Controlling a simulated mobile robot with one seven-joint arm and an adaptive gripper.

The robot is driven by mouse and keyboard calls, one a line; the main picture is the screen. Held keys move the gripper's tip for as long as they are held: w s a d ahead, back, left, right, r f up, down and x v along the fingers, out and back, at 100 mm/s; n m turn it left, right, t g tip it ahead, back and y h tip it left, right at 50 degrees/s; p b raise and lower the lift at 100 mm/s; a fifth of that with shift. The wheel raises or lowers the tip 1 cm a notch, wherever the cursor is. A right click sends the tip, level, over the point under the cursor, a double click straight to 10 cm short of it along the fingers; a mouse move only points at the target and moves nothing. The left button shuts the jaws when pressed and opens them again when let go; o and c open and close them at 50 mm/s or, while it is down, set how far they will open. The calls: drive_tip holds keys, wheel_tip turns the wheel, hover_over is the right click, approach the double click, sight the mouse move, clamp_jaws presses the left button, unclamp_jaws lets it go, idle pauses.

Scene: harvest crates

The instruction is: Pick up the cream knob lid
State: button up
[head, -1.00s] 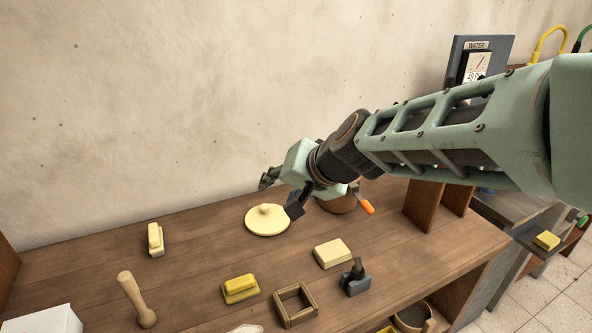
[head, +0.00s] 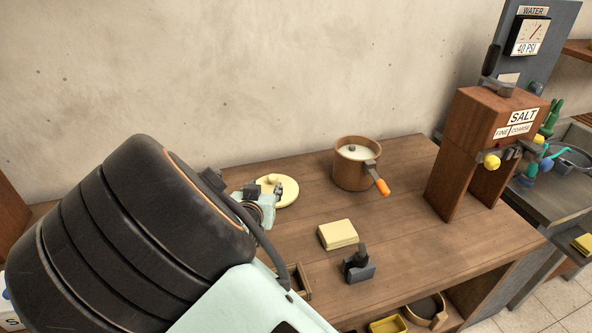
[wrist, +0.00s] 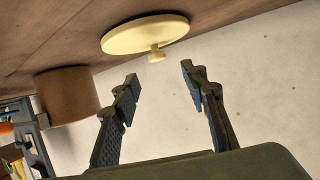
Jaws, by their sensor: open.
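The cream knob lid (head: 288,190) lies flat on the wooden table, knob up, partly hidden behind my wrist in the head view. In the wrist view the lid (wrist: 145,34) shows upside down in the picture, with its knob toward the space between my fingers. My gripper (wrist: 159,82) is open and empty, its two dark fingers spread wide. The fingertips are apart from the lid, short of its knob. In the head view my arm covers the left of the table, and the fingers are largely hidden.
A brown pot (head: 353,172) with an orange-tipped handle stands right of the lid; it also shows in the wrist view (wrist: 67,94). A pale yellow block (head: 338,234) and a dark grey tool (head: 357,264) lie nearer the front. A wooden salt dispenser (head: 487,135) stands at right. The wall is behind.

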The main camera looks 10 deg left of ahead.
sight(273, 176)
drive_tip(key=x, duration=0.5)
drive_tip(key=shift+w+a+f+b, duration=0.15)
drive_tip(key=shift+w+a+b, duration=0.05)
drive_tip(key=shift+w+b, duration=0.1)
drive_tip(key=x, duration=0.4)
drive_tip(key=shift+w+d, duration=0.15)
drive_tip(key=shift+d, duration=0.2)
drive_tip(key=shift+w+a, duration=0.1)
drive_tip(key=shift+w, duration=0.35)
clamp_jaws()
